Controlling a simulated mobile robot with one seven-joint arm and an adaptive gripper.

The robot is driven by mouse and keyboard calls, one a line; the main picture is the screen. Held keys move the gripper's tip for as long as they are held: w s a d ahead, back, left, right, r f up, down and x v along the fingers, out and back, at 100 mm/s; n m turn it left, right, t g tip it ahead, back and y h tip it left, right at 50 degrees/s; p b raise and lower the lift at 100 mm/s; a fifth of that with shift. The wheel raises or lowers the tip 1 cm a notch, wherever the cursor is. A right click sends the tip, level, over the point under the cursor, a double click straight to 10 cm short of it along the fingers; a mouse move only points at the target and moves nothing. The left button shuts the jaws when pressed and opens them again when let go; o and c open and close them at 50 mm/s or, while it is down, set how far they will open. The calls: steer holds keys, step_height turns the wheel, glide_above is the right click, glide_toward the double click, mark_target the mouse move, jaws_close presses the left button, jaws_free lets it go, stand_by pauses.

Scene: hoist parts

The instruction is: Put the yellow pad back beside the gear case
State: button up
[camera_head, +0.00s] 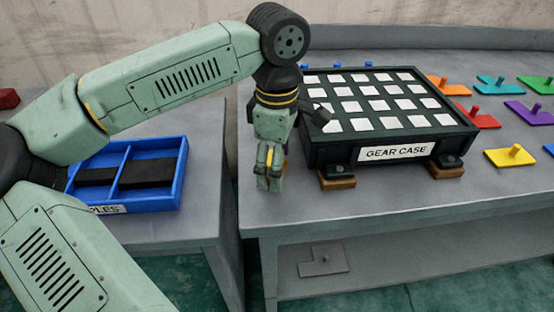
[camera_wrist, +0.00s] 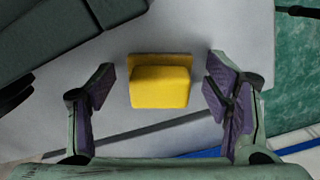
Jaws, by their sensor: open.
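The yellow pad (camera_wrist: 160,86) rests on the grey table in the wrist view, a small block with a thin raised back edge. In the head view only a sliver of yellow (camera_head: 270,158) shows among my fingers. My gripper (camera_head: 268,184) points down near the table's left front corner, left of the gear case. Its fingers are open, one on each side of the pad, with a gap on both sides. The gear case (camera_head: 391,153) is a dark box with rows of white squares on top; its dark side (camera_wrist: 50,35) fills the wrist view's upper left.
Brown blocks (camera_head: 338,180) sit under the case's front feet. Several coloured pegged plates, one yellow (camera_head: 511,157), lie right of the case. A blue divided tray (camera_head: 128,205) stands on the left table, across a gap. A grey plate (camera_head: 323,262) lies on the lower shelf.

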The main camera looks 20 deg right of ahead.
step_height(320, 180, up, 12)
steer(key=shift+r, duration=0.15)
stand_by(0.4)
